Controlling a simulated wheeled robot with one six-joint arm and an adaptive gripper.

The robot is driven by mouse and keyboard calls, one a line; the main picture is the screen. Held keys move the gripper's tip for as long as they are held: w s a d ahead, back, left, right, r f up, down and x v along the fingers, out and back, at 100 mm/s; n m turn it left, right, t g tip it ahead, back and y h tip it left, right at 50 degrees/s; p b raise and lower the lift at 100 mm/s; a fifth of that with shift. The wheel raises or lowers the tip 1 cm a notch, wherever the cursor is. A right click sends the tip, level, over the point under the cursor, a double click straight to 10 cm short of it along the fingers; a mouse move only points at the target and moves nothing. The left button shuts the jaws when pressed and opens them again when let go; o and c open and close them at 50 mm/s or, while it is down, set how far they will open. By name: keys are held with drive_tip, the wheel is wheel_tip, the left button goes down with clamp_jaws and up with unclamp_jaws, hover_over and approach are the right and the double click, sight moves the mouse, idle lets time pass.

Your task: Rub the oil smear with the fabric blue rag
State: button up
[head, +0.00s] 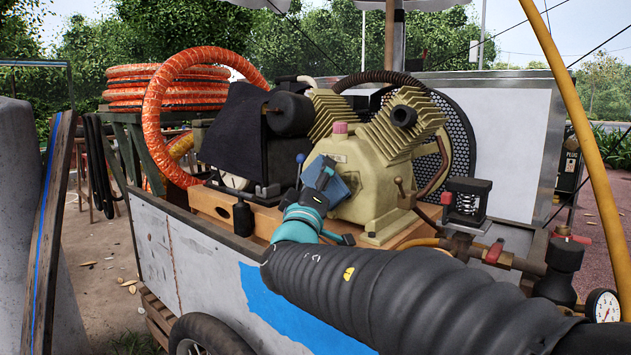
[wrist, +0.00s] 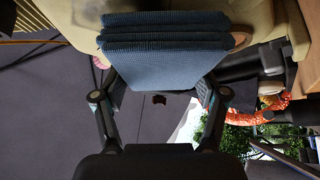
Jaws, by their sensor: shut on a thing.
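The blue rag (head: 340,187) is a folded, ribbed cloth in front of the beige compressor body (head: 365,185). In the wrist view the rag (wrist: 165,45) fills the top middle in stacked folds. My gripper (head: 318,180) is shut on it; in the wrist view the fingers of my gripper (wrist: 163,92) sit on both sides of the cloth. The rag is close to the compressor; I cannot tell whether they touch. A small dark brown patch (wrist: 183,101) shows on a dark grey surface beyond the fingers. I cannot tell whether it is the oil smear, and I make out no other smear.
A black cover (head: 235,130) and orange hose coils (head: 165,90) stand left of the compressor. The wooden base (head: 215,207) lies below. A spring valve (head: 467,197), brass pipes and a gauge (head: 603,306) crowd the right. A yellow hose (head: 590,150) arches at far right.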

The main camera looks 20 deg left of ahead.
sight(341, 179)
drive_tip(key=shift+w+d+b, duration=0.25)
drive_tip(key=shift+w+b, duration=0.15)
drive_tip(key=shift+w, duration=0.2)
drive_tip(key=shift+s+d, duration=0.1)
drive_tip(key=shift+s+d+f+b, duration=0.2)
drive_tip(key=shift+d+b, duration=0.2)
drive_tip(key=shift+b, duration=0.5)
drive_tip(key=shift+s+d+r+b, duration=0.1)
drive_tip(key=shift+s+d+b, duration=0.15)
drive_tip(key=shift+d+b, duration=0.3)
drive_tip(key=shift+s+d+b, duration=0.2)
drive_tip(key=shift+d+b, duration=0.25)
drive_tip(key=shift+d, duration=0.1)
drive_tip(key=shift+s+d+r, duration=0.15)
drive_tip(key=shift+s+d, duration=0.05)
drive_tip(key=shift+d, duration=0.4)
drive_tip(key=shift+s+d, duration=0.25)
drive_tip(key=shift+d, duration=0.4)
drive_tip(key=shift+s+d, duration=0.2)
drive_tip(key=shift+d, duration=0.45)
drive_tip(key=shift+w, duration=0.1)
drive_tip(key=shift+a, duration=0.1)
